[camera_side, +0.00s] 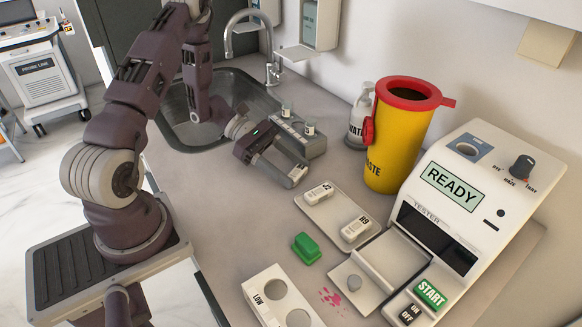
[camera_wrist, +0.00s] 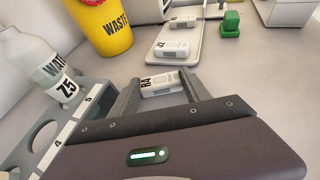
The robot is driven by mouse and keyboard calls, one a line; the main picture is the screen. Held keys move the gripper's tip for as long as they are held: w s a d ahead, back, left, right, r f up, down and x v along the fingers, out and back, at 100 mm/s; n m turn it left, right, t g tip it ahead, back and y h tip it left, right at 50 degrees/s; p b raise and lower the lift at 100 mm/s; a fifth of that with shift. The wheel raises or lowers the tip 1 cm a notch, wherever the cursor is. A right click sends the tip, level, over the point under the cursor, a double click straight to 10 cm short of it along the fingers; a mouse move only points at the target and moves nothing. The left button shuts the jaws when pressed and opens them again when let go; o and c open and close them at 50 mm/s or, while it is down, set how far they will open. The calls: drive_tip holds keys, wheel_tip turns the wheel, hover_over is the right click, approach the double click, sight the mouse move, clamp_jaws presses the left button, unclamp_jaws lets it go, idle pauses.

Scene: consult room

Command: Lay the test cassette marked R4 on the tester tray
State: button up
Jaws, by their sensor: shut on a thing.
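The white test cassette marked R4 (camera_wrist: 160,84) is between the two fingers of my gripper (camera_wrist: 160,80) in the wrist view, with its label facing the camera. In the side view my gripper (camera_side: 295,171) is shut on this cassette (camera_side: 298,175), over the counter between the vial rack and the cassette tray. The tester (camera_side: 470,205) stands at the right with READY on its screen. Its tester tray (camera_side: 394,262) extends in front of the dark slot, and no cassette shows on it.
A shallow tray (camera_side: 322,216) holds two other cassettes (camera_side: 319,193) (camera_side: 355,229). A green block (camera_side: 306,249), a white LOW holder (camera_side: 264,290) and pink spots (camera_side: 331,296) lie nearby. The vial rack (camera_side: 310,145), the yellow waste bin (camera_side: 398,145) and the water bottle (camera_side: 359,128) stand behind.

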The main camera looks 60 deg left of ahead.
drive_tip(key=o, duration=1.3)
drive_tip(key=shift+a+r, duration=0.3)
drive_tip(key=v, duration=1.1)
drive_tip(key=shift+s, duration=0.1)
drive_tip(key=s+d+r+m+g+y, duration=0.1)
drive_tip(key=d+r+m+g+y, duration=0.1)
drive_tip(key=d+r+m+g, duration=0.35)
drive_tip(key=s+d+r+m+t+y, duration=0.1)
drive_tip(key=s+d+r+m+y, duration=0.2)
drive_tip(key=s+m, duration=0.1)
drive_tip(key=s+d+r+m+t+y, duration=0.2)
drive_tip(key=s+d+r+m+y, duration=0.1)
drive_tip(key=m, duration=0.4)
drive_tip(key=s+d+r+m+t+y, duration=0.2)
drive_tip(key=s+d+r+m+y, duration=0.2)
drive_tip(key=s+d+r+m, duration=0.1)
drive_tip(key=shift+s+d+r, duration=0.15)
drive_tip(key=shift+s+d, duration=0.05)
drive_tip(key=shift+s, duration=0.65)
drive_tip(key=shift+s+a+r+m+t, duration=0.1)
drive_tip(key=shift+s+r+m+t, duration=0.1)
drive_tip(key=shift+m+t, duration=0.3)
drive_tip(key=shift+c, duration=1)
